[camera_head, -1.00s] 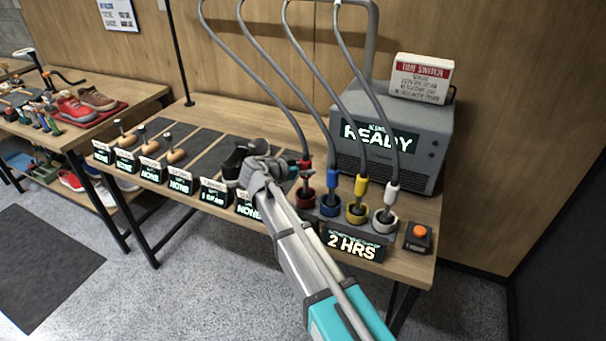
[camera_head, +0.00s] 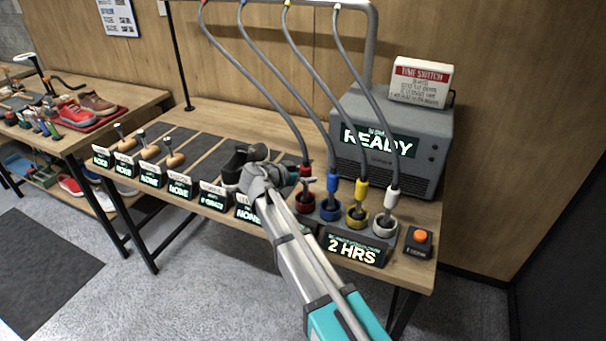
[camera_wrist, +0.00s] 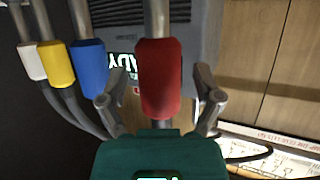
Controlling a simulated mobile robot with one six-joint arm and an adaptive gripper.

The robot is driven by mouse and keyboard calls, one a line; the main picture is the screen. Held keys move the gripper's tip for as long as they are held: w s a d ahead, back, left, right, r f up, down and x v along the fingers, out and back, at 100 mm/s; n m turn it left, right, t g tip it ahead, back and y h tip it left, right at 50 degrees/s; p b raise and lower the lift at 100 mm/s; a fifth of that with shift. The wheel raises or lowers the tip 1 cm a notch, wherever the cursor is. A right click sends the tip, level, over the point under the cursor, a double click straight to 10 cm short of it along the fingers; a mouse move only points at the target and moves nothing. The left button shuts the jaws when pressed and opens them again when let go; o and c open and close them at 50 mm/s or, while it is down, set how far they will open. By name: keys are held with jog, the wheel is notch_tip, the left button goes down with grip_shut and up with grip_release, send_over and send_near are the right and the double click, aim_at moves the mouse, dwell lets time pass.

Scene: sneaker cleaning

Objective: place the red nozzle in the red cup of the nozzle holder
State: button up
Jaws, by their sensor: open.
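The red nozzle (camera_head: 305,171) hangs upright from its grey hose, with its lower end at the red cup (camera_head: 305,204) of the nozzle holder. It appears to stand in that cup, as the blue nozzle does in its own, but my gripper partly blocks the view. In the wrist view the red nozzle (camera_wrist: 160,78) is large and central. My gripper (camera_wrist: 160,100) is open, with one finger on each side of the nozzle and visible gaps between. In the head view my gripper (camera_head: 285,172) reaches in from the left of the nozzle.
The blue (camera_head: 332,183), yellow (camera_head: 360,191) and white (camera_head: 391,198) nozzles stand in their cups to the right. A black shoe (camera_head: 232,166) lies behind my gripper. A grey machine (camera_head: 410,150) reading READY stands behind; an orange button (camera_head: 420,237) is at right.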

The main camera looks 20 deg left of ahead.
jog(key=shift+r, duration=0.1)
jog(key=shift+r, duration=0.15)
jog(key=p+v, duration=0.4)
jog(key=v, duration=0.8)
jog(key=shift+p, duration=0.4)
